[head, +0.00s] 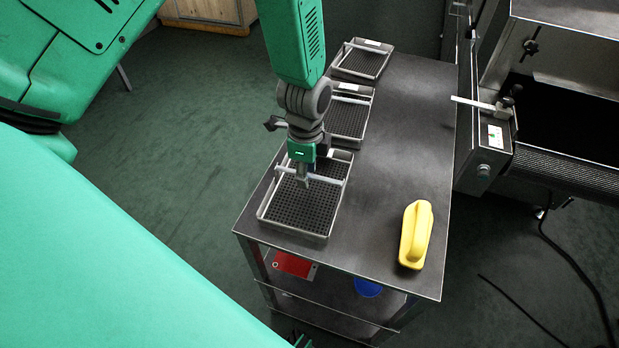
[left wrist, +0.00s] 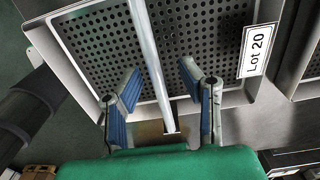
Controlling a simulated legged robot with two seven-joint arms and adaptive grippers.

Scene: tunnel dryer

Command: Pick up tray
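The nearest tray (head: 292,231) is a shallow metal tray with a dark perforated bottom and a light bar across it. It lies at the near left corner of a dark cart top. My left gripper (head: 308,180) points down over this tray at the bar. In the left wrist view, the blue-padded fingers of my left gripper (left wrist: 161,85) are apart, one on each side of the bar (left wrist: 150,50), with gaps to it. The tray there (left wrist: 88,88) carries a "Lot 20" label (left wrist: 257,50). My right gripper is not in view.
Two similar trays, a middle one (head: 362,139) and a far one (head: 373,77), lie behind along the cart's left edge. A yellow handled object (head: 416,235) stands at the near right. The cart top (head: 400,130) is otherwise clear. A machine with a conveyor belt (head: 565,174) is at right.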

